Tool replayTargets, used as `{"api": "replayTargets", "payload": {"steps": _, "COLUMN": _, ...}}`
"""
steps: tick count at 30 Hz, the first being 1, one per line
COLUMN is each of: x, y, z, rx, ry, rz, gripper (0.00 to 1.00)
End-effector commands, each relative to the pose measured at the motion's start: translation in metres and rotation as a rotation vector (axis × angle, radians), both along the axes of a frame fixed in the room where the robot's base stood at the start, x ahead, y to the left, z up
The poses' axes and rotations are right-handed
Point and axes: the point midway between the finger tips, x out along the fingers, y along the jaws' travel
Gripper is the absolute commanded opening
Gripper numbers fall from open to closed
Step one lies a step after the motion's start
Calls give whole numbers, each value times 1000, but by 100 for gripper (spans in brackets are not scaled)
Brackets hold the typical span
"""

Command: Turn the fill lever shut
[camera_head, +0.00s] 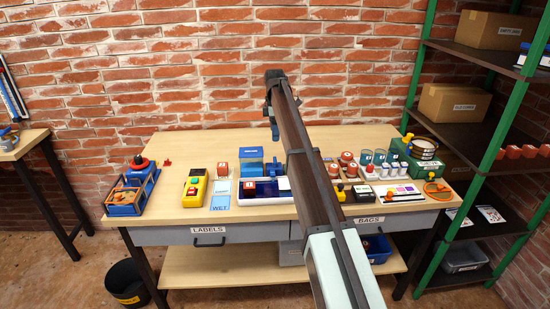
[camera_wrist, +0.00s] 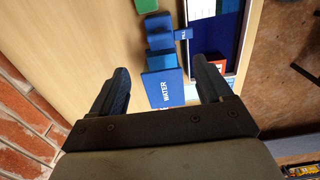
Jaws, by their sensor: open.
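The blue water unit (camera_wrist: 163,85), marked WATER, stands on the table in the wrist view. A small blue lever tab marked FILL (camera_wrist: 184,34) sticks out from its side towards the blue-rimmed tray. In the head view the blue water unit (camera_head: 251,158) stands at the back of the tray; the lever is too small to make out there. My gripper (camera_wrist: 160,64) is open and empty, its fingers spread either side of the water unit in the picture, apart from the lever. In the head view my gripper (camera_head: 273,122) hangs above the table's back, near the wall.
Several cups, red-topped items and a green box (camera_head: 400,152) crowd the right. The brick wall (camera_head: 200,90) is close behind.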

Motion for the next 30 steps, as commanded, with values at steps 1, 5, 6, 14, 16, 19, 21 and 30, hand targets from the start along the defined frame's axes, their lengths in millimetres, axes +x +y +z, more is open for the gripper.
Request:
{"api": "replayTargets", "payload": {"steps": 1, "x": -1, "y": 0, "z": -7, "rx": 0, "ry": 1, "rz": -1, "gripper": 79}}
{"api": "replayTargets", "payload": {"steps": 5, "x": -1, "y": 0, "z": -28, "rx": 1, "ry": 0, "rz": -2, "gripper": 79}}
{"api": "replayTargets", "payload": {"steps": 6, "x": -1, "y": 0, "z": -35, "rx": 1, "ry": 1, "rz": -2, "gripper": 79}}
{"api": "replayTargets", "payload": {"steps": 14, "x": -1, "y": -1, "z": -80, "rx": 2, "ry": -1, "rz": -3, "gripper": 79}}
{"api": "replayTargets", "payload": {"steps": 16, "x": -1, "y": -1, "z": -92, "rx": 2, "ry": -1, "rz": -4, "gripper": 79}}
{"api": "replayTargets", "payload": {"steps": 19, "x": -1, "y": -1, "z": -104, "rx": 2, "ry": -1, "rz": -4, "gripper": 79}}
{"api": "replayTargets", "payload": {"steps": 21, "x": 0, "y": -1, "z": -112, "rx": 2, "ry": -2, "rz": -4, "gripper": 79}}
{"api": "replayTargets", "payload": {"steps": 30, "x": 0, "y": -1, "z": -126, "rx": 2, "ry": -3, "rz": -4, "gripper": 79}}
